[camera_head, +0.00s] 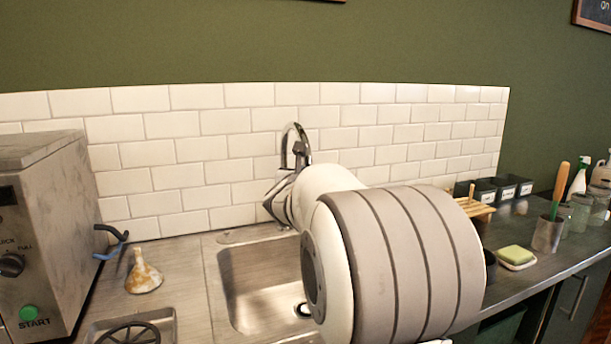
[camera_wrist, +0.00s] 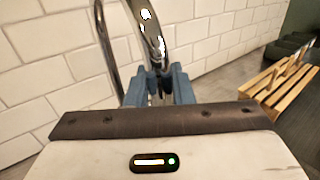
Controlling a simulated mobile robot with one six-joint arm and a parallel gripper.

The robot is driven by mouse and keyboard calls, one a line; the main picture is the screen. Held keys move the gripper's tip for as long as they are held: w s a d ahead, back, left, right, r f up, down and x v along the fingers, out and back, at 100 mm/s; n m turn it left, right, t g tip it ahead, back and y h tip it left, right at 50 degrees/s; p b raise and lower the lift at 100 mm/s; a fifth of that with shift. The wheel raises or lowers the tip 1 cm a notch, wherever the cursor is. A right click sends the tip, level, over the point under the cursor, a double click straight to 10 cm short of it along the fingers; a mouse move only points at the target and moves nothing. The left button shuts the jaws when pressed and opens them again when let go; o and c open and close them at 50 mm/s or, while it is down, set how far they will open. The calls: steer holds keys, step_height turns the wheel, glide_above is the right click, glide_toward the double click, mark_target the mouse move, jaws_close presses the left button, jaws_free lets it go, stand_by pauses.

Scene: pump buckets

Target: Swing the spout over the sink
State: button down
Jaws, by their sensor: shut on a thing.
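The chrome spout (camera_head: 291,131) is a tall curved tube behind the sink, in front of the white tiles. In the wrist view the spout (camera_wrist: 148,38) comes down between the blue fingers of my gripper (camera_wrist: 158,84). My gripper is shut on the spout near its lower end. In the head view my arm hides most of the gripper and the base of the spout. The steel sink (camera_head: 232,282) lies in front of the spout, and my arm covers its right part.
A grey machine (camera_head: 42,230) with a green start button stands at the left. A funnel (camera_head: 143,272) stands left of the sink. A wooden rack (camera_head: 473,206), a sponge (camera_head: 516,254) and a metal cup (camera_head: 547,234) with a wooden handle are to the right.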

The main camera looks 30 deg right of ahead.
steer(key=shift+a, duration=0.15)
steer(key=c, duration=1.3)
jaws_free()
steer(key=shift+a, duration=0.1)
steer(key=v, duration=0.7)
steer(key=shift+s+a, duration=0.25)
steer(key=shift+s, duration=0.05)
